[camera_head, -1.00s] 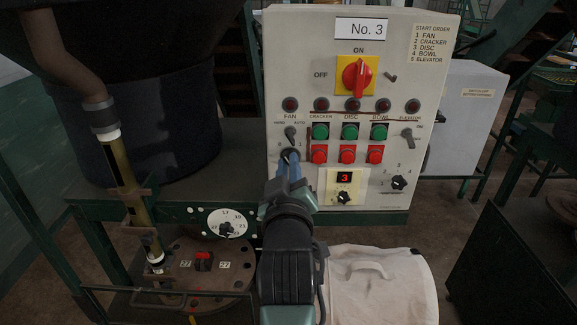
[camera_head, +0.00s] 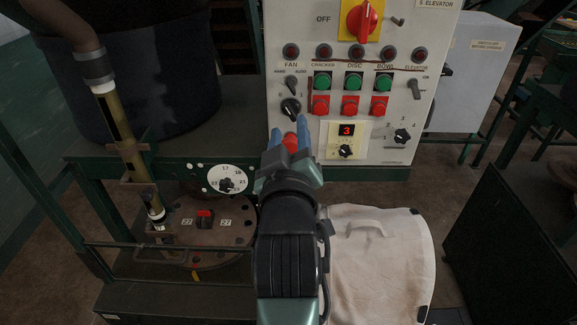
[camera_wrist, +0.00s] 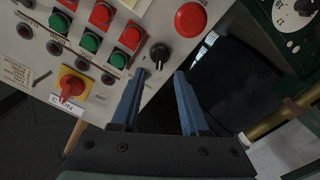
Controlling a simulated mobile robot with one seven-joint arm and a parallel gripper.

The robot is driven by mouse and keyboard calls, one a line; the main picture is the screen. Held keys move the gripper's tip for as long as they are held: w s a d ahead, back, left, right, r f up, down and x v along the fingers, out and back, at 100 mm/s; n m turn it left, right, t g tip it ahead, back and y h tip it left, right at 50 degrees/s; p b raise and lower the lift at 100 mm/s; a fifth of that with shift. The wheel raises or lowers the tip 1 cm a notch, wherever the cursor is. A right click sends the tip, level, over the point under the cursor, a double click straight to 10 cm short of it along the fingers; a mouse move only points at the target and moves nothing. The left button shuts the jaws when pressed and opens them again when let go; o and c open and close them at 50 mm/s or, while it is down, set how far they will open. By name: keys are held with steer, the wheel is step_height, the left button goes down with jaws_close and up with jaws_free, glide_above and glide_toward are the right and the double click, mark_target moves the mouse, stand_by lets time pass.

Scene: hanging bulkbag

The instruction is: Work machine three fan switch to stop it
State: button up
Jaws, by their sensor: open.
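In the wrist view the knob (camera_wrist: 158,54) is uncovered, just beyond and between the fingertips. My gripper (camera_head: 289,138) is open, with blue fingers apart and nothing between them. In the head view its tips appear below the knob, in front of a red mushroom button (camera_head: 290,142). The fan lamp (camera_head: 291,52) looks dark red. In the wrist view my gripper (camera_wrist: 160,75) appears clear of the knob.
Red buttons (camera_head: 350,106) and green buttons (camera_head: 353,82) are right of the knob. Below them is a display (camera_head: 347,130) reading 3.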

steer(key=s+b, duration=0.2)
steer(key=s, duration=0.6)
steer(key=s+r+m+t, duration=0.2)
steer(key=s+r+t, duration=0.1)
steer(key=r, duration=0.6)
steer(key=s+r+m+t, duration=0.2)
steer(key=s+r+t, duration=0.1)
steer(key=r, duration=0.7)
steer(key=s+r+m+t, duration=0.2)
steer(key=s+r+t, duration=0.1)
steer(key=r, duration=0.6)
steer(key=shift+s+d+r, duration=0.15)
steer(key=shift+s+r, duration=0.05)
steer(key=shift+s, duration=0.65)
